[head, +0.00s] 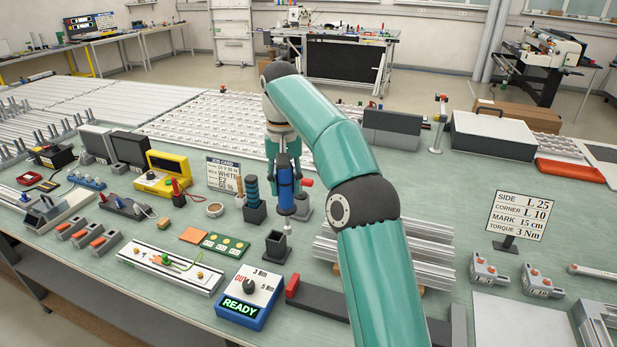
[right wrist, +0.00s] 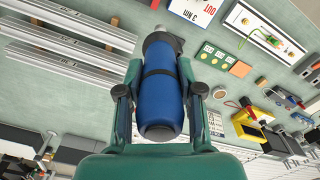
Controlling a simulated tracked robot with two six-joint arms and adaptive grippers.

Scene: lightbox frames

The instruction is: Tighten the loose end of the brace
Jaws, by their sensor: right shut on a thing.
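My right gripper (head: 283,152) is shut on a blue driver (head: 286,190) with a black band and a grey metal nose. The driver hangs upright, nose down, above the bench near a small dark square holder (head: 277,246). In the right wrist view the driver (right wrist: 160,95) lies between both fingers of my right gripper (right wrist: 160,92). A blue torque box (head: 249,297) reads READY and has a dial with marks of 3 and 5 Nm. A sign (head: 518,214) reads torque 3 Nm. I cannot make out which piece is the brace or its loose end. My left gripper is out of view.
Silver profiles (head: 432,262) lie right of the driver, partly behind my right arm. A dark bar with a red end (head: 320,298) lies in front. A white fixture (head: 170,269), a yellow meter (head: 163,178) and a job card (head: 223,174) stand to the left.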

